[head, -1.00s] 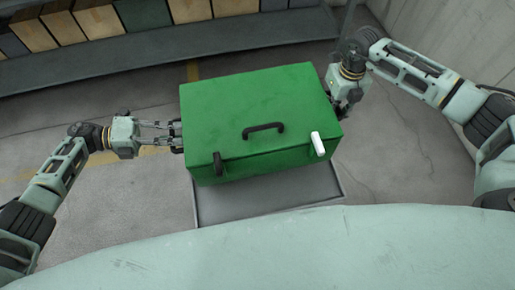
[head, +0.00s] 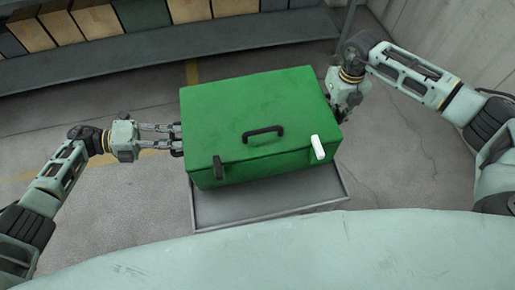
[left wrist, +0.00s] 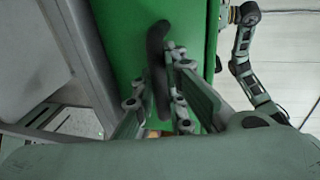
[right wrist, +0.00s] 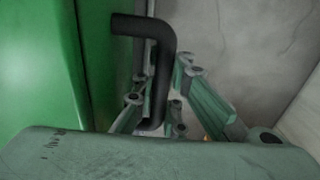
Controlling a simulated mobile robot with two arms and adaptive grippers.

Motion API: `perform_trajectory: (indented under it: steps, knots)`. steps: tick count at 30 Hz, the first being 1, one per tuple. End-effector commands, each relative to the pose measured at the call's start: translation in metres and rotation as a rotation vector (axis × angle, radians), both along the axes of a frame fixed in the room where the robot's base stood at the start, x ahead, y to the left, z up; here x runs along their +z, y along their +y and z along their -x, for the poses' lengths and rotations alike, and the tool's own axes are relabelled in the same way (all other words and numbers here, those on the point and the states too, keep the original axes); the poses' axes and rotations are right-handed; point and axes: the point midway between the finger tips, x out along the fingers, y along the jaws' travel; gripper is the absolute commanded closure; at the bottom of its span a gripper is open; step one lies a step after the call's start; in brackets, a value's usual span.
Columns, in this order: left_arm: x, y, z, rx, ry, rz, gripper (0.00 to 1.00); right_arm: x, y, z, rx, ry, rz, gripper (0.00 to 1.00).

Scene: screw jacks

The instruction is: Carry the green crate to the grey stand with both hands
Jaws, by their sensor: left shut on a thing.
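The green crate (head: 260,110) is in the middle of the head view, lid closed, roughly level, with a dark handle on top and one dark and one white latch. My left gripper (head: 176,139) is shut on its left side handle, the dark bar seen in the left wrist view (left wrist: 156,65). My right gripper (head: 334,100) is at the other side; in the right wrist view its fingers close around the dark right side handle (right wrist: 160,75). The grey stand (head: 270,205) shows below the crate's front. The crate hides most of its top; I cannot tell whether they touch.
A dark shelf (head: 160,57) with several brown and grey boxes (head: 95,20) runs along the back left. A pale wall (head: 440,25) stands at the back right. The floor is clear on both sides of the stand.

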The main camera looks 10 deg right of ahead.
Motion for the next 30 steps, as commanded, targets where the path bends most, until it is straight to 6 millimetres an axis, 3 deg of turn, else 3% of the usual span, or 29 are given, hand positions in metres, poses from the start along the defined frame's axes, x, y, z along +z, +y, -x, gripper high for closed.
perform_trajectory:
  steps: [8,9,15,19,30]
  knots:
    - [-0.015,0.002,-0.001,0.002,0.0,0.002,1.0,-0.015,-0.004,-0.002,-0.011,-0.006,0.005,1.0]
    - [-0.018,0.002,0.0,0.002,0.003,-0.003,0.88,-0.017,-0.004,-0.001,-0.01,-0.002,0.005,0.97]
    - [-0.016,0.001,0.0,0.001,0.002,-0.002,0.71,-0.014,-0.002,-0.001,-0.007,-0.002,0.003,0.8]
    - [-0.015,0.001,0.0,0.0,0.002,-0.001,0.7,-0.014,-0.002,-0.001,-0.004,-0.002,0.002,0.7]
    - [-0.014,0.007,-0.001,0.002,0.001,-0.002,0.7,-0.015,0.0,0.0,-0.001,0.0,0.0,0.7]
